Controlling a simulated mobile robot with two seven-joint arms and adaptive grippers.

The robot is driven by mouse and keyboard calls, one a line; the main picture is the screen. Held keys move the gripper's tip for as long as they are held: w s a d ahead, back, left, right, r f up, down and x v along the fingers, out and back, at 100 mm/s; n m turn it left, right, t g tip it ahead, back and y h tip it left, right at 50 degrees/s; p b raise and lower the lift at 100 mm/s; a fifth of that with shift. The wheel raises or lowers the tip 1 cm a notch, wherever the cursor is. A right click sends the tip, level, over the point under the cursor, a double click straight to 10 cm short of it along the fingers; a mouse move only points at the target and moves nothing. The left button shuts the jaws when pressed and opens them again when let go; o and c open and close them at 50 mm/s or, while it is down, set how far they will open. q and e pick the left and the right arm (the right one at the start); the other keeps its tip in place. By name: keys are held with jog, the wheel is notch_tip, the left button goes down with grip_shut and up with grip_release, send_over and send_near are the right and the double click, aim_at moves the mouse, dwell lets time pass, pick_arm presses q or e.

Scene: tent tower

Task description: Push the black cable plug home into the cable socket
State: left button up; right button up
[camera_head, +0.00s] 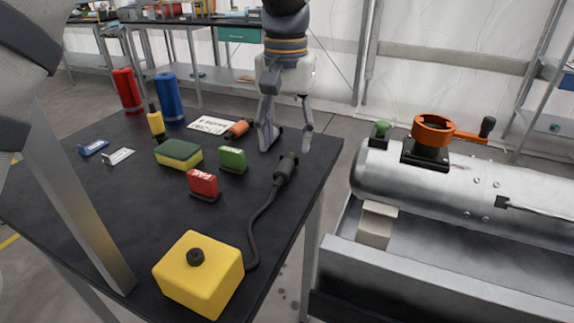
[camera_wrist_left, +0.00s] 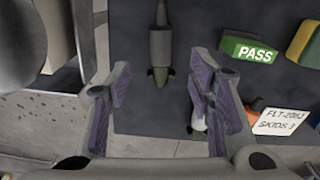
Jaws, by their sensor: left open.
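The black cable plug (camera_head: 287,168) lies near the right edge of the dark table, on the end of a black cable (camera_head: 262,215) that runs to a yellow box (camera_head: 200,280). In the left wrist view the plug (camera_wrist_left: 160,45) points down the picture, its narrow tip lying between the lines of my fingers but ahead of them. My left gripper (camera_head: 286,140) hangs over the table's far right corner, just beyond the plug. It is open and empty, fingers spread. My right gripper is not in view.
Red (camera_head: 202,184) and green (camera_head: 233,158) tags and a green-yellow sponge (camera_head: 179,153) stand left of the plug. A white card (camera_head: 211,124) and an orange tool (camera_head: 238,128) lie further back. A metal tank (camera_head: 450,195) with an orange handle (camera_head: 434,132) stands right, beyond a gap.

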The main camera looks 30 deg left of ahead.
aim_at(285, 162)
pick_arm(q)
notch_tip(285, 162, down, 6)
jog(key=shift+s+r, duration=0.1)
jog(key=shift+r, duration=0.1)
jog(key=shift+c, duration=0.6)
grip_shut()
jog(key=shift+r, duration=0.15)
